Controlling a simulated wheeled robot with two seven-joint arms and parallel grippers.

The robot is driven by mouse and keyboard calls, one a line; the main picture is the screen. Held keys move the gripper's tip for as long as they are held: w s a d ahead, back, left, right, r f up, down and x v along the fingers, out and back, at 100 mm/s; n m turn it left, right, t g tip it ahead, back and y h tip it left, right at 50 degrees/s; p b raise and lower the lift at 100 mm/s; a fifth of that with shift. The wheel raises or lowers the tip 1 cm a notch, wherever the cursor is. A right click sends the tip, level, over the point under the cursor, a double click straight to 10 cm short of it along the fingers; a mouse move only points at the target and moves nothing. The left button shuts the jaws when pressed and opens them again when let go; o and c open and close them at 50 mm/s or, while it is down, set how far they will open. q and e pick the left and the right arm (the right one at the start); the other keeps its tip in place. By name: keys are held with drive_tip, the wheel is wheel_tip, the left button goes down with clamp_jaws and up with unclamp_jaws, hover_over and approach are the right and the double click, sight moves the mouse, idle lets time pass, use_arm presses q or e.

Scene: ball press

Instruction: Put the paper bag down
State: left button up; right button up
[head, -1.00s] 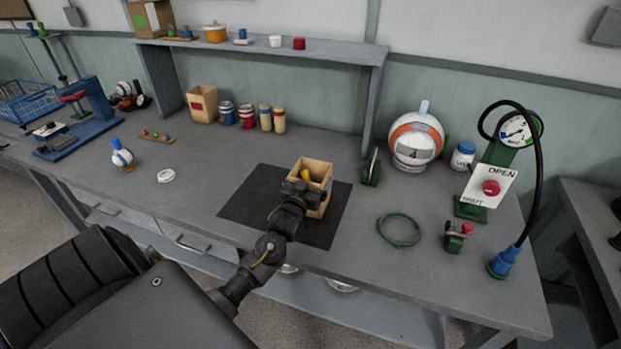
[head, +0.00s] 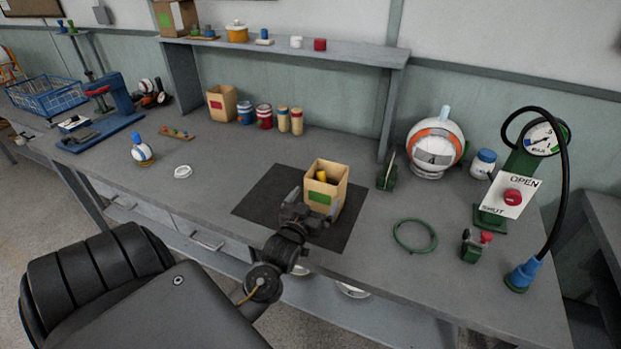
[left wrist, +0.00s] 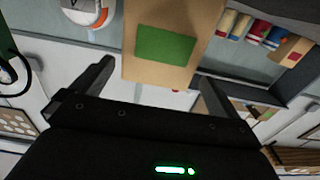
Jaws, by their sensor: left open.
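The paper bag (head: 326,188) is tan with a green label and stands upright on the dark mat (head: 262,203) in the head view. A yellow item (head: 321,175) shows in its open top. My left gripper (head: 308,209) is at the bag's near side, low over the mat. In the left wrist view the bag (left wrist: 200,20) with its green label is ahead of the open, empty fingers (left wrist: 152,80), apart from them. My right gripper is not in view.
A green ring (head: 415,237) and a small green valve (head: 473,246) lie to the right. A pressure gauge stand (head: 506,195) with a black hose is at the far right. A white lid (head: 183,171) lies left of the mat.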

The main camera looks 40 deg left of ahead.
use_arm(q)
drive_tip(key=shift+v, duration=1.4)
